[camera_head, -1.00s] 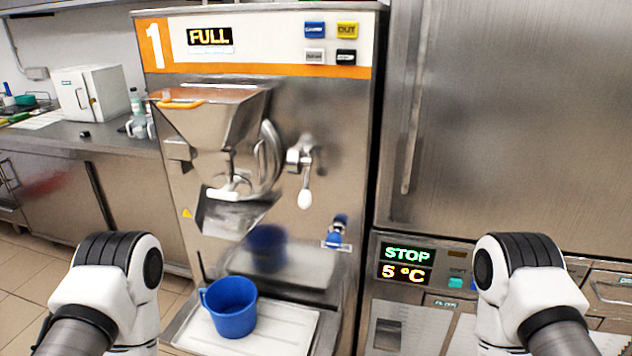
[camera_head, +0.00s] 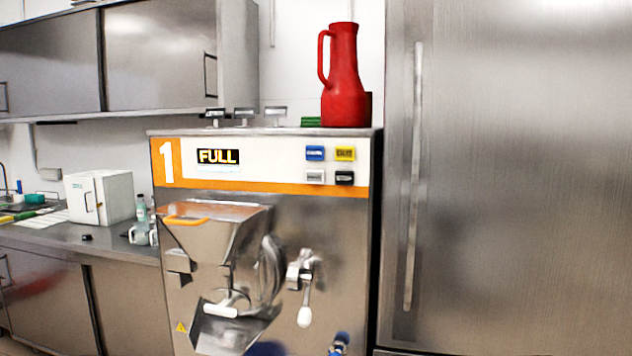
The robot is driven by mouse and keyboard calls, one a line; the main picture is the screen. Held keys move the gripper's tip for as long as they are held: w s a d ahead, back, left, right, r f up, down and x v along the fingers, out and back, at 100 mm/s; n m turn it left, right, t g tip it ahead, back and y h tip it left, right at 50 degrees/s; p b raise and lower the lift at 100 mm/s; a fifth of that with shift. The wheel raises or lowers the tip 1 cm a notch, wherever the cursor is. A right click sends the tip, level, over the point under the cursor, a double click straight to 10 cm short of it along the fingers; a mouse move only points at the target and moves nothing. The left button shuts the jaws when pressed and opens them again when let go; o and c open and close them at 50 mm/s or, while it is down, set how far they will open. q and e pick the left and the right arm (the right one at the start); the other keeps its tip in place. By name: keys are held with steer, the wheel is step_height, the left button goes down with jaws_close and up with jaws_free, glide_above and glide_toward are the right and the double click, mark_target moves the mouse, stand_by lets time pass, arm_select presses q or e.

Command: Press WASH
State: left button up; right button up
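The batch freezer (camera_head: 345,240), marked with a white 1 on orange, stands in the middle of the view. Its display (camera_head: 218,156) reads FULL. Four buttons sit at the panel's upper right: a blue button (camera_head: 315,153), a yellow button (camera_head: 345,153), a grey-white button (camera_head: 315,177) and a black button (camera_head: 344,178). Their labels are too small to read, so I cannot tell which is WASH. Neither of my grippers is in view.
A red jug (camera_head: 344,90) stands on top of the freezer. A steel hopper (camera_head: 212,228) and a white-tipped lever (camera_head: 305,315) stick out below the panel. A tall steel cabinet (camera_head: 520,190) adjoins on the right. A counter with a white box (camera_head: 100,197) is at left.

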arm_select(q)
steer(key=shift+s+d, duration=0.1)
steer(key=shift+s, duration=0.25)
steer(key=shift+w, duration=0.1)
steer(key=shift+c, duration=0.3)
